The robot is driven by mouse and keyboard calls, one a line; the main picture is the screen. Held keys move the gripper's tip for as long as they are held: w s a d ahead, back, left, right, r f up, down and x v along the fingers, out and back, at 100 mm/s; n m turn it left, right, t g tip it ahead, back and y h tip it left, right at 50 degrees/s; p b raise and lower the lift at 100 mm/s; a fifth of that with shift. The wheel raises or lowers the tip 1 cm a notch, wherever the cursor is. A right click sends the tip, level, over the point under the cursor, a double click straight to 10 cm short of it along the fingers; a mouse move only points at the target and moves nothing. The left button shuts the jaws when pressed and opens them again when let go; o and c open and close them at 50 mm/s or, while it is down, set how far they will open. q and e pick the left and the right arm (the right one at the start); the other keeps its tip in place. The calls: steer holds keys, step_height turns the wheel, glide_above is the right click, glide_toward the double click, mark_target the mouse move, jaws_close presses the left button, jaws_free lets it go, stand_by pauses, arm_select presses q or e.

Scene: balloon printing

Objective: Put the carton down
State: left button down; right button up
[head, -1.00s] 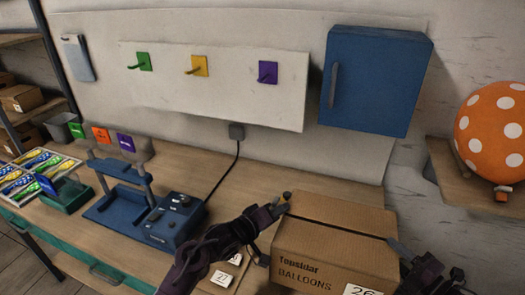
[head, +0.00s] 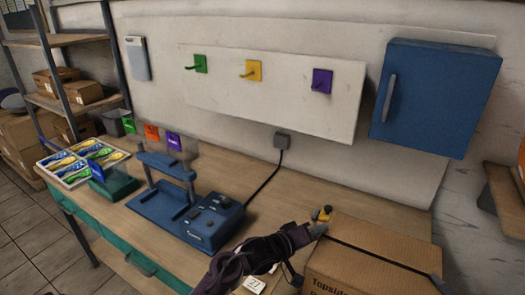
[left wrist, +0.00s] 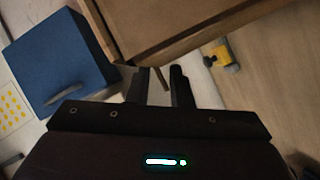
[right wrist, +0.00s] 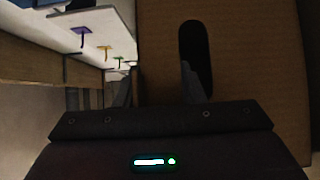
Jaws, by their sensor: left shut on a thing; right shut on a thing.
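The brown cardboard carton (head: 372,258), printed with "Topsidar" and a dark band across its top, is at the lower right of the head view, partly cut off. My left gripper (head: 318,231) is shut on its left side; the left wrist view shows the fingers (left wrist: 165,82) at the edge of the carton (left wrist: 150,22). My right gripper (head: 438,284) shows only at the carton's right edge. In the right wrist view its fingers (right wrist: 157,88) are shut on the carton wall (right wrist: 255,60), one at the dark hand slot. The carton's underside is hidden, so I cannot tell if it touches the workbench.
The wooden workbench (head: 285,205) holds a small yellow object (head: 322,214) behind the carton, a blue press (head: 190,205) and a tray of colourful packets (head: 80,160). A blue cabinet (head: 435,95) hangs above. A shelf with boxes (head: 60,90) stands at left.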

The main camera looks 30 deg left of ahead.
arm_select(q)
steer(key=shift+d+f+b, duration=0.15)
steer(key=shift+f+b, duration=0.15)
steer(key=shift+f, duration=0.2)
steer(key=shift+d+f+b, duration=0.15)
steer(key=shift+f+b, duration=0.1)
steer(key=shift+f, duration=0.25)
arm_select(e)
steer(key=shift+a+f, duration=0.2)
steer(key=shift+f, duration=0.5)
arm_select(q)
steer(key=c, duration=1.6)
jaws_free()
steer(key=shift+r, duration=0.2)
arm_select(e)
steer(key=o, duration=0.8)
steer(key=shift+r, duration=0.2)
arm_select(q)
steer(key=shift+o, duration=1.3)
steer(key=shift+a, duration=0.1)
arm_select(e)
steer(key=shift+o, duration=1.1)
arm_select(q)
steer(key=shift+o, duration=0.2)
steer(key=shift+r, duration=0.1)
arm_select(e)
steer(key=shift+o, duration=0.2)
steer(key=shift+d, duration=0.1)
